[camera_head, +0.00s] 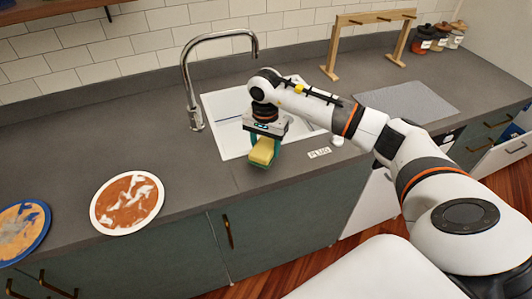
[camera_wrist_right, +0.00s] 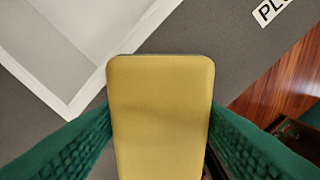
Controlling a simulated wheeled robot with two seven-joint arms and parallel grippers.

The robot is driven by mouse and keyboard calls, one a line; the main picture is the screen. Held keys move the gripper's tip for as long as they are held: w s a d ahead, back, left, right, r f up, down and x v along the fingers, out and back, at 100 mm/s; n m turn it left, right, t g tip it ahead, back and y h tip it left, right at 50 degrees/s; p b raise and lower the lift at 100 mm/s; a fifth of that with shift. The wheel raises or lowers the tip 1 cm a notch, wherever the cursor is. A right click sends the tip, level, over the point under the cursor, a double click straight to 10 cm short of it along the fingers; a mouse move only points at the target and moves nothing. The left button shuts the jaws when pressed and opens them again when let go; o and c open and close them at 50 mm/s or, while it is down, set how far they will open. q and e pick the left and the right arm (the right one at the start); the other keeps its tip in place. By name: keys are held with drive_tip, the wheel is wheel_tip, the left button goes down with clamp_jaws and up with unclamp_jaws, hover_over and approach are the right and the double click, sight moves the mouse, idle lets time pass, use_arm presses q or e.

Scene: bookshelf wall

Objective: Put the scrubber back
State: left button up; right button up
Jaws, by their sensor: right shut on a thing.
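The scrubber is a yellow block (camera_head: 264,150) held between the green fingers of my right gripper (camera_head: 266,156). In the head view it is at the front edge of the sink, over the counter's front strip. In the right wrist view the yellow scrubber (camera_wrist_right: 161,115) fills the middle, with a green finger of my right gripper (camera_wrist_right: 160,140) on each side. The white sink (camera_head: 228,134) lies behind and to the left of the gripper, partly hidden by my right arm. My left gripper is not in view.
A chrome faucet (camera_head: 188,85) rises left of the sink. Two stained plates (camera_head: 97,217) (camera_head: 40,245) lie on the left counter. A "PLUG" label (camera_head: 319,153) is right of the scrubber. A wooden rack (camera_head: 334,50), grey mat (camera_head: 440,107) and several jars (camera_head: 423,40) stand at the right.

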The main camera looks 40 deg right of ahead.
sight(266, 155)
drive_tip(key=shift+s+d+f, duration=0.1)
drive_tip(key=shift+s+f, duration=0.05)
drive_tip(key=shift+f, duration=0.5)
wheel_tip(266, 155, down, 2)
drive_tip(key=shift+f+p, duration=0.15)
drive_tip(key=shift+p, duration=0.4)
drive_tip(key=shift+f, duration=0.25)
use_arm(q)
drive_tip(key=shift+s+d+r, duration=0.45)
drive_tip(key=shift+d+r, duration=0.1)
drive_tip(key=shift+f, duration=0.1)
use_arm(e)
drive_tip(key=shift+f, duration=0.1)
drive_tip(key=o, duration=0.6)
drive_tip(key=shift+f+b, duration=0.1)
drive_tip(key=shift+b, duration=0.2)
drive_tip(key=shift+c, duration=0.2)
drive_tip(key=o, duration=0.4)
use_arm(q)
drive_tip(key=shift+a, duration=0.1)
use_arm(e)
drive_tip(key=shift+o, duration=0.2)
